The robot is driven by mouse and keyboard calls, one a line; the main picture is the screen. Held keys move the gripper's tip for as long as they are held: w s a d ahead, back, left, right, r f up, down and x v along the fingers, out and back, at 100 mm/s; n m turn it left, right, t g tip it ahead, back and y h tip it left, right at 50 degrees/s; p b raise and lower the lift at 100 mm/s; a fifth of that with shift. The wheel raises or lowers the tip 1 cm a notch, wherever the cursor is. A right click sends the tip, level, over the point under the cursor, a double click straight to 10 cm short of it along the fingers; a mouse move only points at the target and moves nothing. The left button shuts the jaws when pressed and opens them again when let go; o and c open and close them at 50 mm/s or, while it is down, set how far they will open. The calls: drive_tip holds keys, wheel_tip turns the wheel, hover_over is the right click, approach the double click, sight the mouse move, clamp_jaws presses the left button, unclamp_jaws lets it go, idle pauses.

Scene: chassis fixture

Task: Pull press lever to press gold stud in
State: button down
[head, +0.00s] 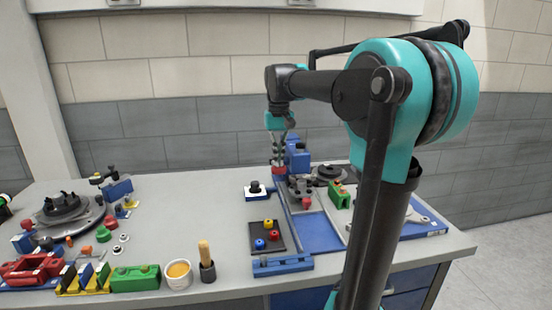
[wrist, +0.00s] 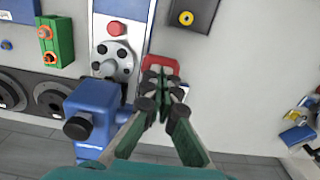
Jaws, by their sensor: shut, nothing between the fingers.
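My gripper (wrist: 160,80) is shut and empty. Its tips are at a red block-like handle (wrist: 160,64), close to or against it; I cannot tell if they touch. In the head view my gripper (head: 278,163) is low at the back of the bench, just above that red part (head: 280,170). A blue upright housing with a black knob (wrist: 92,118), probably the press, stands left of my fingers; it also shows in the head view (head: 299,156). A grey round fixture (wrist: 114,62) with dark holes sits beyond it. I cannot make out the gold stud.
A red knob (wrist: 116,28) and a green block (wrist: 56,42) stand near the fixture. A dark pad (head: 282,245) with coloured pegs lies in front.

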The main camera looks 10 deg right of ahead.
sight(279, 169)
drive_tip(key=shift+s+f, duration=0.1)
drive_tip(key=shift+f, duration=0.6)
drive_tip(key=shift+s+f, duration=0.1)
drive_tip(key=shift+f, duration=1.15)
idle(0.5)
drive_tip(key=shift+f, duration=0.8)
idle(0.4)
